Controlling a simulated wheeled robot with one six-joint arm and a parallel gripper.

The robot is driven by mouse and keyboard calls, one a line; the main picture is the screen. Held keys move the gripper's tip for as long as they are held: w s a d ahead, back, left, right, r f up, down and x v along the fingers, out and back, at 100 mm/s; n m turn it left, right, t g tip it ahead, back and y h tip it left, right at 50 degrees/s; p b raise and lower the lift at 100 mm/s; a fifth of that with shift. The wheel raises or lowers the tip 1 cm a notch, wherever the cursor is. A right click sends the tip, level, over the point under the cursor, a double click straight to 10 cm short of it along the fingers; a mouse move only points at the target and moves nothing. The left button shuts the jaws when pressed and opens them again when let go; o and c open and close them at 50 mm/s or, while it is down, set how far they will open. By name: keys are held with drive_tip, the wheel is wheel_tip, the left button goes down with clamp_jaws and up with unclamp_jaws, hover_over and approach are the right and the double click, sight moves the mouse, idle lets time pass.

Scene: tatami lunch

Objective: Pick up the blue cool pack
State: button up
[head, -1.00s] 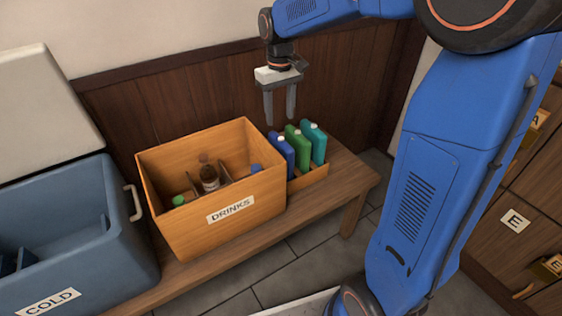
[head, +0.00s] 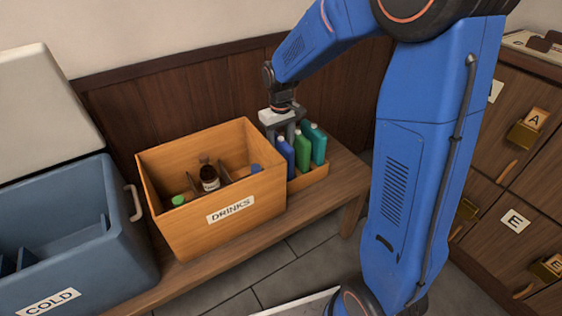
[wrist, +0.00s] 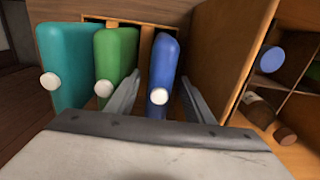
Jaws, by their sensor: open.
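The blue cool pack (head: 285,156) stands upright in a small wooden rack at the right end of the bench, left of a green pack (head: 302,149) and a teal pack (head: 318,143). It has a white cap. My gripper (head: 284,134) is open and pointing down at the blue pack. In the wrist view, the blue pack (wrist: 163,70) is between my two open fingers (wrist: 163,95), with the left finger between it and the green pack. Whether the fingers touch it, I cannot tell.
The wooden DRINKS box (head: 262,205) with bottles stands close left of the rack; its wall (wrist: 250,50) is near my right finger in the wrist view. The blue COLD cooler (head: 130,245) stands open further left. Drawers (head: 505,190) are at the right.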

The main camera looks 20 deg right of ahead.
drive_tip(key=shift+f, duration=1.45)
clamp_jaws()
drive_tip(key=shift+r, duration=0.1)
